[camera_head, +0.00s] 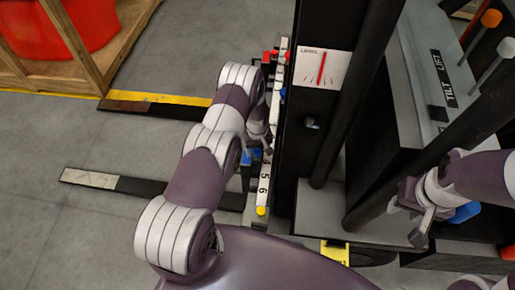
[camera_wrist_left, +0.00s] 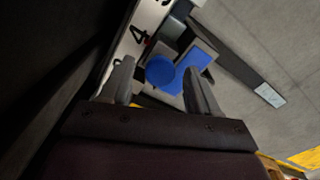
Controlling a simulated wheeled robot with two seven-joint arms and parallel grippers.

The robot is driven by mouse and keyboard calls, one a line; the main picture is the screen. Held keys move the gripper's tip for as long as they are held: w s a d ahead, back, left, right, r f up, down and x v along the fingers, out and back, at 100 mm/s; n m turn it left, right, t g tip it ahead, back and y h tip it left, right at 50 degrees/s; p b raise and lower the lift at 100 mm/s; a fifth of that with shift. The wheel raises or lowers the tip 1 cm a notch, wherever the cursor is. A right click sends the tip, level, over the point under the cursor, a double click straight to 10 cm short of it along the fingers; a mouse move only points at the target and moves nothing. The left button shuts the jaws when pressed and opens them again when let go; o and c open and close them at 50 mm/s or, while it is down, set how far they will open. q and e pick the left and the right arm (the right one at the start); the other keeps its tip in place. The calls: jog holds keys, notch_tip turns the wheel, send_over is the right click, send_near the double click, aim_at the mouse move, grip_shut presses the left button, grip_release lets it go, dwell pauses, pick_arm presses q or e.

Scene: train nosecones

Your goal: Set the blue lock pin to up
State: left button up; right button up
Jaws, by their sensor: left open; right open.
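The blue lock pin (camera_wrist_left: 161,72) shows in the left wrist view as a round blue knob beside a blue block, near a white strip marked 4. It lies between the two fingers of my left gripper (camera_wrist_left: 160,84), which is open; I cannot tell whether a finger touches it. In the head view a bit of blue (camera_head: 246,157) shows beside the numbered strip, partly hidden by my left arm. My left gripper (camera_head: 264,144) is there, mostly hidden by the arm. My right gripper (camera_head: 420,219) is open at the right, near a blue part.
A dark mast with a lever sign (camera_head: 322,69) stands right of the strip (camera_head: 264,183). A yellow knob (camera_head: 261,211) and red parts (camera_head: 269,56) sit along it. Fork tines (camera_head: 150,188) extend left over open floor. A wooden crate (camera_head: 75,50) holds something red.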

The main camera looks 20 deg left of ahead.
pick_arm(q)
jog(key=shift+c, duration=0.2)
grip_shut()
notch_tip(320, 180, up, 4)
jog(key=shift+f+p, duration=0.15)
jog(key=shift+p, duration=0.75)
jog(key=shift+w+f, duration=0.1)
grip_release()
jog(key=shift+o, duration=0.2)
